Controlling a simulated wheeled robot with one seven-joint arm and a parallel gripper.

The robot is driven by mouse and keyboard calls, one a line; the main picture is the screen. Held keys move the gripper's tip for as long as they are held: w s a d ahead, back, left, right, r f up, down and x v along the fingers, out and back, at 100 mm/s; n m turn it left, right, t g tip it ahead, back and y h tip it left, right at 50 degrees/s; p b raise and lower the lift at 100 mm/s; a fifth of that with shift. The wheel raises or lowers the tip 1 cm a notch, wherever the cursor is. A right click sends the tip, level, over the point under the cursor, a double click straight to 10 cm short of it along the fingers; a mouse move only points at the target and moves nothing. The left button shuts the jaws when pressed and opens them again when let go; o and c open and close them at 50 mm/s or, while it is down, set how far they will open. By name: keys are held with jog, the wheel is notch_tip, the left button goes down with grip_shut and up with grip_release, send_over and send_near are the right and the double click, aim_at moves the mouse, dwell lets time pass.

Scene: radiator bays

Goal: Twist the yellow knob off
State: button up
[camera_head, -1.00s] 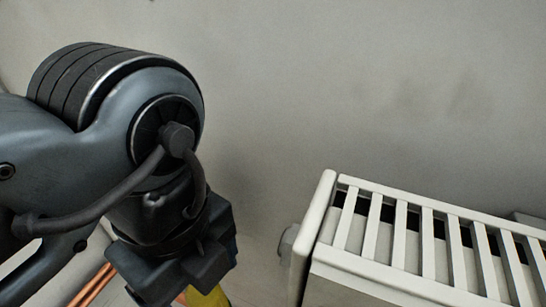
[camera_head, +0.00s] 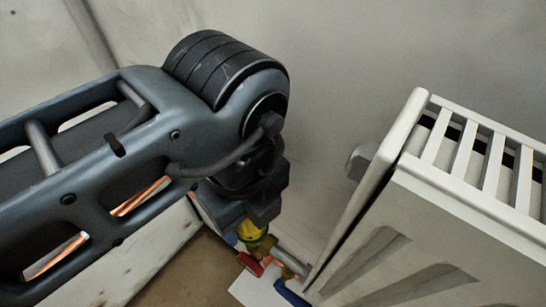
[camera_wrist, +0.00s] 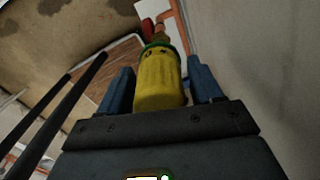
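The yellow knob (camera_wrist: 160,82) stands between the two blue fingers of my gripper (camera_wrist: 162,88) in the wrist view, with a green collar (camera_wrist: 157,45) at its far end. The fingers lie close along both sides of the knob; I cannot tell whether they touch it. In the head view, the knob (camera_head: 252,230) shows just below my gripper (camera_head: 243,222), which hides part of it. Brass-coloured pipework (camera_head: 268,250) lies below the knob and runs toward the radiator's lower corner.
A white radiator (camera_head: 385,215) with a slatted top stands to the right, near the wall. A red part (camera_head: 249,265) and a blue part (camera_head: 291,294) sit by the pipework. Copper pipes (camera_head: 140,196) show behind my arm. A brown floor area (camera_head: 195,275) lies below.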

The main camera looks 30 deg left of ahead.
jog(key=c, duration=0.9)
jog(key=shift+f, duration=0.2)
jog(key=shift+p, duration=0.3)
jog(key=n+p, duration=0.1)
jog(key=n, duration=0.1)
jog(key=shift+d+r+n+p, duration=0.1)
jog(key=shift+r+n+p, duration=0.1)
jog(key=shift+n+p, duration=0.9)
jog(key=shift+n, duration=0.5)
jog(key=n+p, duration=0.3)
jog(key=n, duration=0.2)
jog(key=shift+f+n, duration=0.25)
jog(key=shift+n, duration=0.65)
